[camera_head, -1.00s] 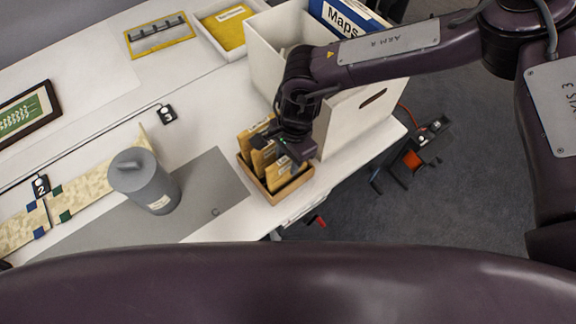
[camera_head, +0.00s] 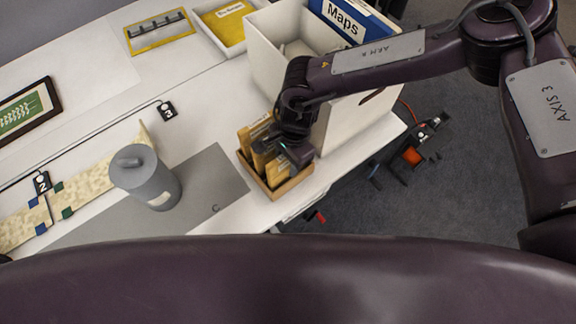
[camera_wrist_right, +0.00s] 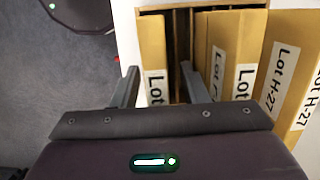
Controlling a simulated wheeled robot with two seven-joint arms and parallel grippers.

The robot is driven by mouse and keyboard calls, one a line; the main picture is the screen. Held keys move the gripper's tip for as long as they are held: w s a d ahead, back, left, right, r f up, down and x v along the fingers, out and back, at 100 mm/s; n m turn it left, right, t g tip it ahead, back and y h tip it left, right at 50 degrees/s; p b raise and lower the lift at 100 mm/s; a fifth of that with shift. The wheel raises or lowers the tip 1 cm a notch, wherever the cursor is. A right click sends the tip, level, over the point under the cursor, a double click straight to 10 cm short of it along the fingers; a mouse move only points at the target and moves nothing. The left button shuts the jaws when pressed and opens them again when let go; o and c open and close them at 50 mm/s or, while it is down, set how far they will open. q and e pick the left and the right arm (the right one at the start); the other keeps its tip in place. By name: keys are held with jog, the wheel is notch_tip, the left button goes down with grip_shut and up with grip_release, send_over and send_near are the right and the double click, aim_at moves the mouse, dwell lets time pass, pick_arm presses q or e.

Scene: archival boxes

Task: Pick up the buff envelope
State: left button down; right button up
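Several buff envelopes (camera_head: 255,133) stand on edge in a small open wooden box (camera_head: 272,190) at the table's front right edge. In the right wrist view, one buff envelope (camera_wrist_right: 152,45) with a partly hidden "Lot" label shows between my finger lines. Other envelopes (camera_wrist_right: 236,45) stand to its right, some with "Lot H-27" labels. My right gripper (camera_wrist_right: 162,85) points down at the box, its fingers apart; I cannot tell whether they touch the envelope. In the head view my right gripper (camera_head: 296,152) hides part of the box. My left gripper is out of view.
A tall white bin (camera_head: 285,60) stands close behind the box, with a blue "Maps" binder (camera_head: 345,20) behind it. A grey lidded canister (camera_head: 150,180) stands on a grey mat (camera_head: 215,185) to the left. The table edge drops to the floor on the right.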

jog(key=shift+f, duration=0.15)
dwell(0.4)
grip_shut()
